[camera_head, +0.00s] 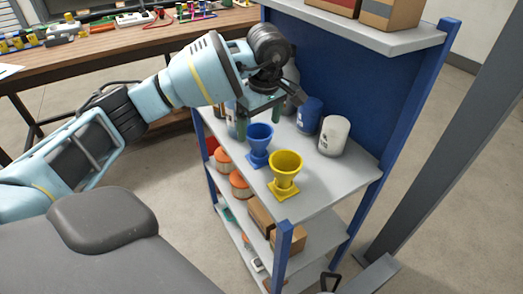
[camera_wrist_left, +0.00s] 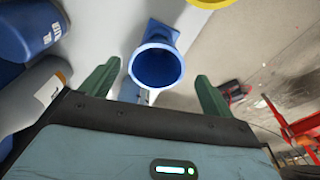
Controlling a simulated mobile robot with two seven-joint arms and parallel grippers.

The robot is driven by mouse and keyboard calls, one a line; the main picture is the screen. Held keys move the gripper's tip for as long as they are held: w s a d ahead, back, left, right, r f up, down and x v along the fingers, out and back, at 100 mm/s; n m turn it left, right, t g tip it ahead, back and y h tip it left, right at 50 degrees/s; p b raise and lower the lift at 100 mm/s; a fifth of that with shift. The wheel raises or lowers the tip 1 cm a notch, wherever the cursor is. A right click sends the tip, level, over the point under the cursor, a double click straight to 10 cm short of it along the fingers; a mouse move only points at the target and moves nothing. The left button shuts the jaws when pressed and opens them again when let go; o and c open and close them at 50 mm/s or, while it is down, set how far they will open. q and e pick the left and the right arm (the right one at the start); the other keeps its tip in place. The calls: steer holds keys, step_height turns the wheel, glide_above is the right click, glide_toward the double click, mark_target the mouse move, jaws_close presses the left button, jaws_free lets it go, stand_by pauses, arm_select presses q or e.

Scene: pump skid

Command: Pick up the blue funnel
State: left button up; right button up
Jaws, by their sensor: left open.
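My left gripper (camera_head: 260,122) hangs over the shelf, just above and behind the blue funnel. Its green fingers are apart and empty. In the left wrist view the blue funnel (camera_wrist_left: 157,66) lies ahead, between and beyond the two open fingertips (camera_wrist_left: 155,85). I cannot tell the exact gap between fingers and funnel. My right gripper is not clearly in view.
A blue canister (camera_head: 309,117) and a white canister (camera_head: 334,136) stand behind the funnels. A grey bottle (camera_wrist_left: 32,98) is close beside the left finger in the wrist view. The rack has a blue back panel (camera_head: 350,75). A wooden workbench (camera_head: 140,42) stands behind my arm.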

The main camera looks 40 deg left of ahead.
mark_target(258, 143)
arm_select(q)
steer(key=shift+w+a+f, duration=0.1)
steer(key=shift+a+f, duration=0.1)
steer(key=shift+f, duration=1.1)
steer(key=shift+w+a+f, duration=0.1)
steer(key=shift+a+f, duration=0.05)
steer(key=shift+f, duration=1.1)
steer(key=shift+w+a+f, duration=0.1)
steer(key=shift+a+f, duration=0.1)
steer(key=shift+f, duration=1.1)
steer(key=c, duration=1.2)
steer(key=shift+r, duration=0.1)
step_height(258, 143, up, 10)
steer(key=shift+f, duration=0.1)
